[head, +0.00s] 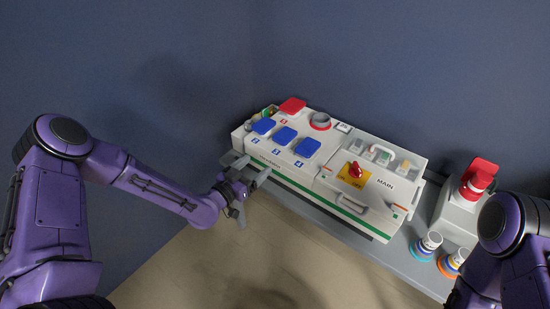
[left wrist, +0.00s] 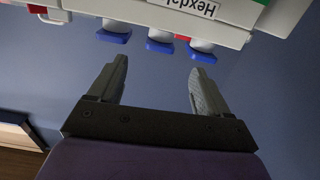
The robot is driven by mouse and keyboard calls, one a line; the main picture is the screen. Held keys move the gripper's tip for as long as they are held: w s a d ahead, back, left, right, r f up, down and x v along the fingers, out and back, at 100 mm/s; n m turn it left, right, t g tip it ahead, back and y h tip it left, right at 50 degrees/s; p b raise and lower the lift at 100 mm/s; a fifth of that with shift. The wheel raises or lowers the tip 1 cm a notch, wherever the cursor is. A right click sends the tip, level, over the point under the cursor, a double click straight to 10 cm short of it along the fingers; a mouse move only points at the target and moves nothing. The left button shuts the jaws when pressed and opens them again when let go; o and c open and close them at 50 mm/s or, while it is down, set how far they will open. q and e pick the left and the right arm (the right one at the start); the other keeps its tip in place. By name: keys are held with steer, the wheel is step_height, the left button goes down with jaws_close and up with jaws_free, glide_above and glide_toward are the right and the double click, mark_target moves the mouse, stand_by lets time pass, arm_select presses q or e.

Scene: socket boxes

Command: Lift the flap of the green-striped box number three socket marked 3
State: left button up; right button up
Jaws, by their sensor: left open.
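The white green-striped box (head: 315,183) stands on a grey bench against the wall. Three blue flaps sit in a row on its left part, with small numerals in front. The middle blue flap (head: 284,136) appears to be the one marked 3, and it looks closed. In the left wrist view the box is upside down at the top, with the middle blue flap (left wrist: 159,46) roughly between my fingers. My left gripper (head: 250,168) is open and empty, in front of the box's left end. It also shows in the left wrist view (left wrist: 159,75), apart from the flap.
A red flap (head: 292,106) and a round red-rimmed socket (head: 320,121) lie behind the blue flaps. A red-yellow switch (head: 354,172) is on the MAIN section. A grey unit with a red top (head: 480,175) and two ringed white plugs (head: 430,243) stand at right. Floor in front is clear.

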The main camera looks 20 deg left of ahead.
mark_target(274, 154)
arm_select(q)
steer(key=shift+m, duration=0.3)
steer(key=x, duration=0.3)
steer(key=r+x, duration=0.1)
steer(key=x, duration=0.6)
steer(key=shift+w+r, duration=0.15)
steer(key=shift+w, duration=0.3)
